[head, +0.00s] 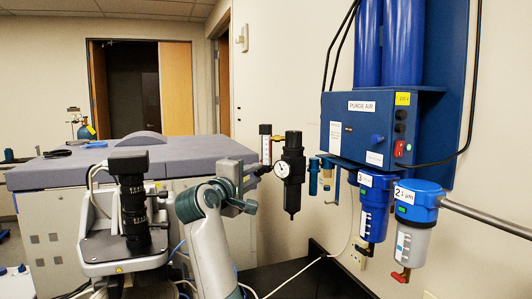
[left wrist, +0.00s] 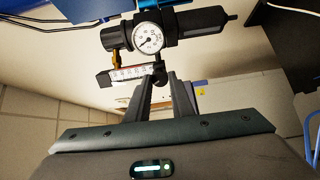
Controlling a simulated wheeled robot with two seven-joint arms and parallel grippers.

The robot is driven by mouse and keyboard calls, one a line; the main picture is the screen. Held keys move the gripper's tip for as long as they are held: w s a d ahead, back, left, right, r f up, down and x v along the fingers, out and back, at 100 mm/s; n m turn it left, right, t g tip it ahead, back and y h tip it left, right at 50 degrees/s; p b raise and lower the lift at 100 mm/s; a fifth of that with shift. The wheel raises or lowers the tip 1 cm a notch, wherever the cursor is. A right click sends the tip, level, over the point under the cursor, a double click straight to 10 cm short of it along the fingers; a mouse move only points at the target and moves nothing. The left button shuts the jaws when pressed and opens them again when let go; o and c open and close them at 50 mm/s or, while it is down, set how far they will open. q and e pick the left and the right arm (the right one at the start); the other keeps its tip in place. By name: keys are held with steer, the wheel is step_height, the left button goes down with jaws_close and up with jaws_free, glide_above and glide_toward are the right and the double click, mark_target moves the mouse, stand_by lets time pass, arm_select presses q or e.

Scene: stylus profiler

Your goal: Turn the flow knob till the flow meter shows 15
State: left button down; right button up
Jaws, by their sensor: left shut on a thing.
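The flow meter (head: 265,145) is a small clear upright tube with a scale, beside a black regulator (head: 292,165) with a round white gauge (head: 281,168). In the left wrist view the flow meter (left wrist: 130,73) lies sideways in the picture; its reading is too small to tell. The dark flow knob (left wrist: 159,70) is at the meter's end, between the fingertips. My left gripper (left wrist: 161,80) is shut on the knob. In the head view, this gripper (head: 257,173) reaches the bottom of the meter, and the knob is mostly hidden there. My right gripper is not in view.
A blue purge air box (head: 365,125) hangs on the wall at right, with filter bowls (head: 374,215) below it. A grey-topped cabinet (head: 100,165) stands behind. A black-and-white instrument (head: 133,205) is at front left. A pale cable crosses the black bench (head: 315,275).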

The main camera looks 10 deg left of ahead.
arm_select(q)
steer(key=n, duration=0.5)
steer(key=shift+d+n, duration=0.1)
steer(key=shift+n, duration=0.3)
steer(key=shift+f+n, duration=0.1)
steer(key=shift+n, duration=1)
steer(key=n, duration=0.4)
steer(key=shift+n, duration=0.3)
steer(key=c, duration=1.6)
jaws_free()
steer(key=shift+o, duration=0.2)
steer(key=shift+s, duration=0.15)
